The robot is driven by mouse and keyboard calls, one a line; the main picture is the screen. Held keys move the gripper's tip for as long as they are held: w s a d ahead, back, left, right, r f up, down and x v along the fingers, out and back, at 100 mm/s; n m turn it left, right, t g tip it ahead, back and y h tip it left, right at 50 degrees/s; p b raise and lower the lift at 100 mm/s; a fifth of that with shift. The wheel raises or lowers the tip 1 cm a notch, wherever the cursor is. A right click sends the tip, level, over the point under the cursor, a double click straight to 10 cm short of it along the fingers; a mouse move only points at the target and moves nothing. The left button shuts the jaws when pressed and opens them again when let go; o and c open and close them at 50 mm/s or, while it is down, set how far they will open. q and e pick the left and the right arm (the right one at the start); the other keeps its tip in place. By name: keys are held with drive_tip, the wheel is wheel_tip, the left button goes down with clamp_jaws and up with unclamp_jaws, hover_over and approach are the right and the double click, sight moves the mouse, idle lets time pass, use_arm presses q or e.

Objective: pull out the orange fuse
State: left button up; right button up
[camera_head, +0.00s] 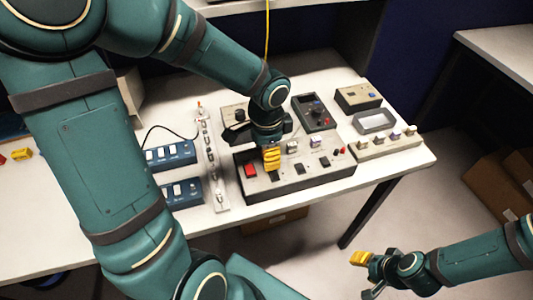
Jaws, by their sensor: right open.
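I cannot pick out an orange fuse for certain; it may be hidden by my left gripper or too small to tell. My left gripper (271,160) points down over the left part of a grey control box (315,182), just right of its red switch (251,170). Its yellow fingers overlap in this view, so I cannot tell whether they are apart or hold anything. My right gripper (366,273) is open and empty at the lower right, in front of the table and away from the box.
Blue switch boxes (168,156) and a pale upright strip (211,165) stand left of the control box. A dark meter (314,112), a grey tray (374,122) and a beige rail with several small blocks (372,153) lie behind and right. The table's (412,163) right front corner is bare.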

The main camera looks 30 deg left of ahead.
idle(0.6)
use_arm(q)
clamp_jaws()
drive_tip(key=shift+r, duration=0.2)
drive_tip(key=shift+r+p, duration=2.6)
drive_tip(key=shift+r, duration=0.25)
